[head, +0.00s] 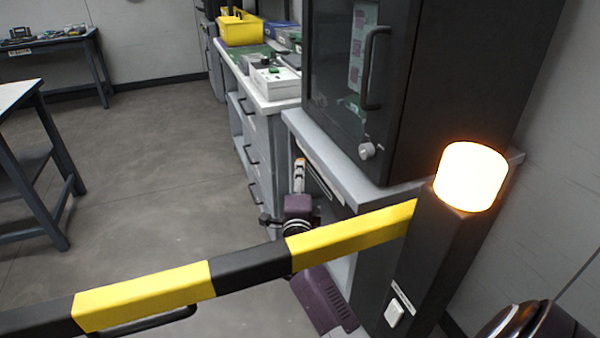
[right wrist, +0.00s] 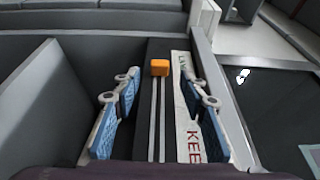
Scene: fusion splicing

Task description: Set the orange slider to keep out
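The orange slider (right wrist: 160,67) sits at the far end of a dark upright strip with pale rails (right wrist: 157,120) in the right wrist view. A white label (right wrist: 186,110) runs beside it, with green letters near the slider and red letters "KEE" at the near end. My right gripper (right wrist: 160,85) is open, its blue-padded fingers on either side of the strip, with the slider just beyond the fingertips and apart from them. In the head view a purple arm part (head: 298,206), seemingly mine, shows behind the striped barrier. My left gripper is not in view.
A yellow-and-black barrier bar (head: 160,290) crosses the head view to a dark post with a glowing lamp (head: 470,176). A dark glass-fronted cabinet (head: 340,70) stands behind it. A bench with drawers (head: 250,130) lies beyond; open floor is at left.

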